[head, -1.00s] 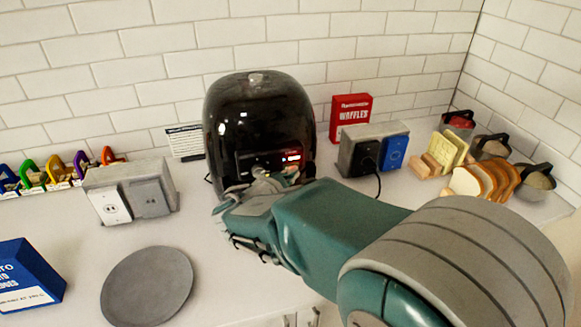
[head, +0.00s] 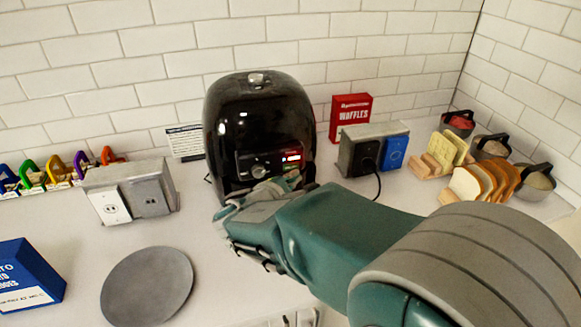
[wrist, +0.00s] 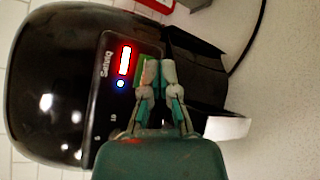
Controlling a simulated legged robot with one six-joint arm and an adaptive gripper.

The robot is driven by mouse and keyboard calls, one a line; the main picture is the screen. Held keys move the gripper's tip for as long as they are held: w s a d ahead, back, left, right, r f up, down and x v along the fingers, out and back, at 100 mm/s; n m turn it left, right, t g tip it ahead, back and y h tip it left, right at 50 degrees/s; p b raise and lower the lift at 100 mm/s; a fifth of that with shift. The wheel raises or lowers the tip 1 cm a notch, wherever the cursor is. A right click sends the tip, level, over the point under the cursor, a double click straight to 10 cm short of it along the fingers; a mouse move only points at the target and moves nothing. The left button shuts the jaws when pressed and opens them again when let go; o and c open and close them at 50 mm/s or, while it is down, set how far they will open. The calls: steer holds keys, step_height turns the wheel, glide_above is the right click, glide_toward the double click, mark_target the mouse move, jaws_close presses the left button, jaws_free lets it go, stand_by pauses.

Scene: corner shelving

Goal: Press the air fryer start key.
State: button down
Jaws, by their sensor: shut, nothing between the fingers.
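The black air fryer (head: 258,115) stands on the counter against the tiled wall. Its front panel has a round dial (head: 259,171) and a lit red display (head: 292,157). In the wrist view the air fryer (wrist: 60,60) appears turned sideways, with the red display (wrist: 125,60) and a small blue light (wrist: 121,84) beside it. A green key (wrist: 143,72) shows right by my fingertips, partly hidden by one finger. My gripper (wrist: 158,70) is shut and empty, in front of the panel. I cannot tell whether it touches the key. In the head view my gripper (head: 288,185) covers the panel's lower part.
Outlet boxes stand left (head: 130,190) and right (head: 370,150) of the air fryer; a black cord (head: 378,185) hangs from the right one. A red waffles box (head: 350,112), bread slices (head: 485,182) and bins (head: 492,147) are right. A grey plate (head: 147,286) lies front left.

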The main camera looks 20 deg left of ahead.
steer(key=s+d, duration=0.1)
steer(key=s, duration=0.2)
steer(key=s+d, duration=0.1)
steer(key=shift+s+d, duration=0.15)
steer(key=shift+d, duration=0.2)
stand_by(1.6)
